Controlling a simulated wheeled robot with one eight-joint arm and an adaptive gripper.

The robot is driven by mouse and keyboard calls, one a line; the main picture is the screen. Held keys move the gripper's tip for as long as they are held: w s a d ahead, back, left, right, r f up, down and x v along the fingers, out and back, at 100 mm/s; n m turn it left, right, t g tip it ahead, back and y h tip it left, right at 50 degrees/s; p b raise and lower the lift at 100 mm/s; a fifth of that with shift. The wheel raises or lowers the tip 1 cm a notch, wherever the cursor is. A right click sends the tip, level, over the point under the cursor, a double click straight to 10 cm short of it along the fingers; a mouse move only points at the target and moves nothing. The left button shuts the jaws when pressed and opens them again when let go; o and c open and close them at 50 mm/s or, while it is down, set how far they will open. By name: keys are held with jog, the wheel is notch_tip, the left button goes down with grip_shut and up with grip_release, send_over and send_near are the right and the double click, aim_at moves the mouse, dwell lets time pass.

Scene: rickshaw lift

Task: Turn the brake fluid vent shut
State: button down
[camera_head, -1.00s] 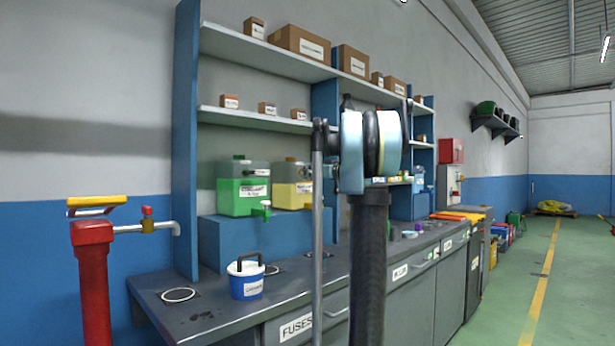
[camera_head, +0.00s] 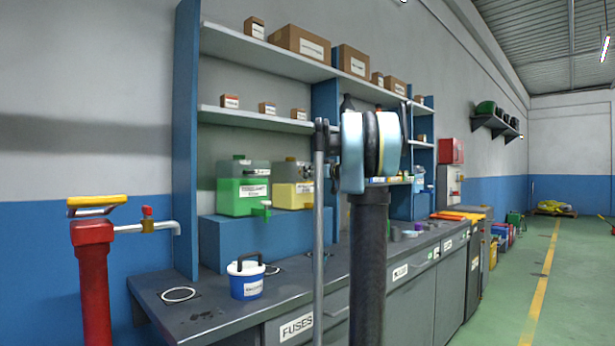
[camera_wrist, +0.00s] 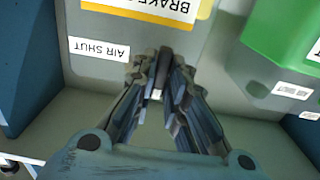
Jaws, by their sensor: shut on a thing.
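The brake fluid container (camera_head: 287,196) is yellow below and grey above. It stands beside the green container on the blue raised block. In the wrist view its grey body (camera_wrist: 135,30) appears upside down, with a "BRAKE" label and an "AIR SHUT" label (camera_wrist: 98,49). My gripper (camera_wrist: 158,80) is at its top part, with the fingers closed together on the vent. The fingertips hide most of the vent, so its turn position cannot be told.
The green coolant container (camera_head: 243,190) stands close to the left, with a green tap in front. A blue-and-white bucket (camera_head: 246,280) is on the bench (camera_head: 205,312). Shelves (camera_head: 255,120) with boxes hang above. A red post (camera_head: 93,260) stands left.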

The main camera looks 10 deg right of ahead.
jog(key=shift+w+d+f+m, duration=0.1)
jog(key=shift+m, duration=2.85)
jog(key=shift+w+d+f+m, duration=0.1)
jog(key=shift+d+m, duration=0.05)
jog(key=shift+m, duration=2.75)
jog(key=shift+d+m, duration=0.1)
jog(key=shift+m, duration=2.85)
jog(key=c, duration=1.6)
grip_release()
jog(key=shift+f, duration=0.15)
jog(key=shift+c, duration=0.2)
jog(key=shift+s, duration=0.1)
